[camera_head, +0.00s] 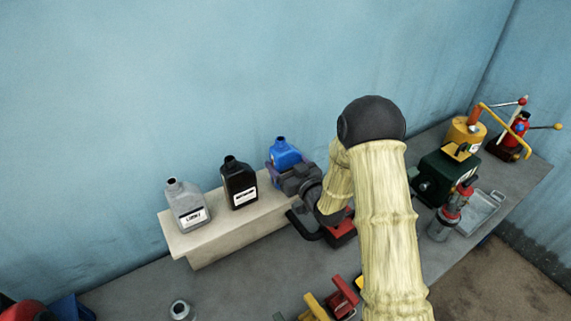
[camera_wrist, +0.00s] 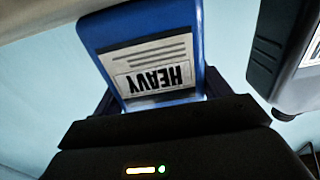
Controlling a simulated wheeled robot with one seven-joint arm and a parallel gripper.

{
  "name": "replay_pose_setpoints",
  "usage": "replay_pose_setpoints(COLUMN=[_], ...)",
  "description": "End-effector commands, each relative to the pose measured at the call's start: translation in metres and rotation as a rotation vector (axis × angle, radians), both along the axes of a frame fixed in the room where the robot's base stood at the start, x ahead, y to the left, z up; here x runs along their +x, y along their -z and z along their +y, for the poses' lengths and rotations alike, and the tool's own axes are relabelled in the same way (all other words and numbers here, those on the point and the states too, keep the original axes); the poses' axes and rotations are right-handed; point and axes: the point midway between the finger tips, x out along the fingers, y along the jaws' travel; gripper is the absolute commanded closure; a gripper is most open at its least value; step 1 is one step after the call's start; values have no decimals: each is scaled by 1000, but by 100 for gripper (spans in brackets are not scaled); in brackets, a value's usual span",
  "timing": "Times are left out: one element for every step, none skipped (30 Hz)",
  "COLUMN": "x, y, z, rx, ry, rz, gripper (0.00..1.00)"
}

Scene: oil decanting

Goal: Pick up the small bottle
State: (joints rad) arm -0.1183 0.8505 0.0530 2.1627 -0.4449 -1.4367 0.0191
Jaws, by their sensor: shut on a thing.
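A blue bottle (camera_head: 285,153) with an open neck is at the right of a row of bottles in the head view. Its white label reads HEAVY, upside down, in the wrist view, where the blue bottle (camera_wrist: 150,58) fills the middle. My gripper (camera_head: 278,174) is shut on the blue bottle, with a dark finger on each side of it. My gripper also shows in the wrist view (camera_wrist: 160,95). The bottle's lower part is hidden in the head view, so I cannot tell whether it touches the shelf.
A black bottle (camera_head: 239,184) and a grey bottle (camera_head: 186,205) stand upright on the pale shelf (camera_head: 222,229), left of my gripper. The blue wall is close behind. A green and yellow machine (camera_head: 447,168) and a metal tray (camera_head: 483,209) stand on the grey bench at right.

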Motion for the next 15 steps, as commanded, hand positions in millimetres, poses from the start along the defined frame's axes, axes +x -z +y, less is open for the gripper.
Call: replay_pose_setpoints(x=[0, 0, 1, 1, 1, 1, 1, 1, 1, 0, 0, 0, 1, 0, 0], y=[-2, -3, -5, -7, -9, -11, -14, -17, -21, -24, -28, -34, -38, -43, -49], z=[0, 0, 0, 0, 0, 0, 0, 0, 0, 0, 0, 0, 0, 0, 0], rx=[1, 1, 2, 2, 2, 3, 3, 3, 3, 2, 2, 2, 2, 3, 2], ry=[0, 0, 0, 0, 0, 0, 0, 0, 0, 0, 0, 0, 0, 0, 1], rz=[-4, -4, -5, -6, -7, -6, -6, -8, -8, -8, -8, -10, -8, -10, -10], gripper=[62, 62, 62, 62, 62, 62, 62, 62, 62, 62, 62, 62, 62, 62, 62])
